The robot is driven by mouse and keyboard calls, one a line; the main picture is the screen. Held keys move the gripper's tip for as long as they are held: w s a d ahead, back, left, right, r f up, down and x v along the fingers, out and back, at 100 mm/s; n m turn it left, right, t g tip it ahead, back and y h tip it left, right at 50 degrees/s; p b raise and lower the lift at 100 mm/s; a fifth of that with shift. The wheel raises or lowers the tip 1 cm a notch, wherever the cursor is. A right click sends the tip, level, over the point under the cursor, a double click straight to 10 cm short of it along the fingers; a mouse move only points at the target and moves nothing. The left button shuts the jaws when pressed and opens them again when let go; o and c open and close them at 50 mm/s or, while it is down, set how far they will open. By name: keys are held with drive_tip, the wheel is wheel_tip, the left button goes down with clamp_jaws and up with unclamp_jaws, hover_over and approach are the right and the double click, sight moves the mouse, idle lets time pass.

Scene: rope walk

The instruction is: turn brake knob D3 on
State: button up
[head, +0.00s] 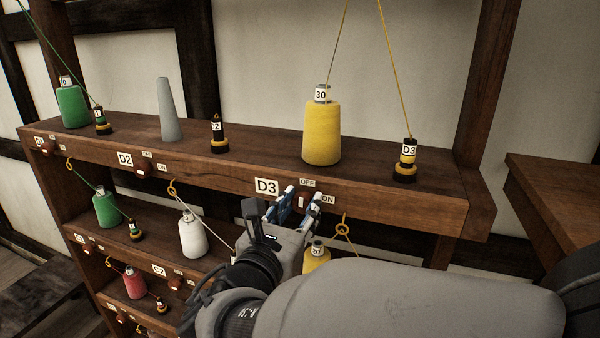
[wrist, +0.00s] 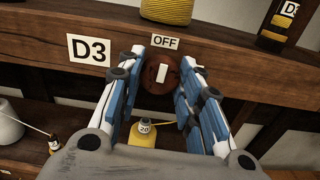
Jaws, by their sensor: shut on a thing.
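Brake knob D3 (wrist: 156,84) is a round brown knob with a white bar on its face, on the front edge of the top shelf. The bar stands nearly upright, towards the OFF label (wrist: 165,42) above it. The D3 label (head: 266,186) is to its left. The ON label (head: 328,199) is to its right in the head view. My gripper (head: 303,197) has its blue and white fingers on the left and right of the knob and is shut on it. In the head view the fingers partly hide the knob.
A yellow cone of yarn (head: 322,133) marked 30 and the D3 bobbin (head: 406,160) stand on the shelf above. A yellow cone (head: 316,262) and a yarn guide ring (head: 343,230) are close below my gripper. A wooden table (head: 560,190) is at the right.

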drive_tip(key=m+b, duration=0.1)
drive_tip(key=b, duration=0.1)
drive_tip(key=m+b, duration=0.2)
drive_tip(key=b, duration=0.1)
drive_tip(key=shift+f+m+b, duration=0.3)
drive_tip(key=shift+b, duration=0.05)
drive_tip(key=m+b, duration=0.5)
drive_tip(key=b, duration=0.3)
drive_tip(key=shift+m, duration=0.3)
drive_tip(key=m+b, duration=0.5)
drive_tip(key=b, duration=0.2)
drive_tip(key=shift+b, duration=0.35)
drive_tip(key=m+b, duration=0.3)
drive_tip(key=shift+r, duration=0.25)
drive_tip(key=shift+b, duration=0.35)
drive_tip(key=shift+r, duration=0.1)
drive_tip(key=o, duration=1.1)
